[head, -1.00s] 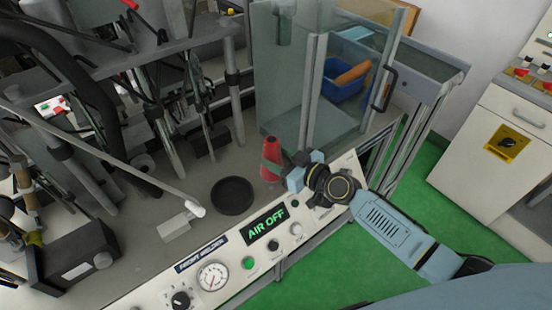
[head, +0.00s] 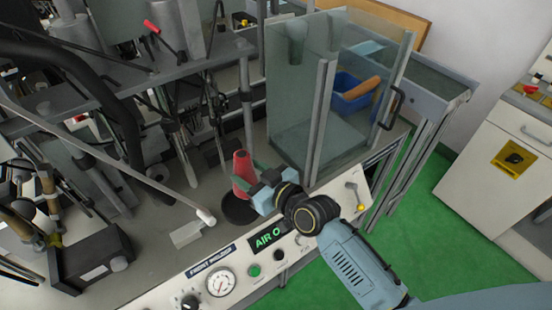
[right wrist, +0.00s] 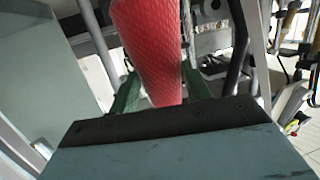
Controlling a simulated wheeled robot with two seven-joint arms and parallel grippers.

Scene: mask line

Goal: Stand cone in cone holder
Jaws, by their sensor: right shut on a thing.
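In the right wrist view the cone (right wrist: 152,45) sits between the two green fingers (right wrist: 160,90). The round black holder (head: 239,212) is on the bench just below the cone, partly covered by the cone and gripper. I cannot tell whether the cone's base touches the holder or hangs above it. My left gripper is not in view.
The control panel (head: 215,268) runs along the bench front. A white-tipped rod (head: 206,216) ends left of the holder. Metal posts and machinery crowd the back left.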

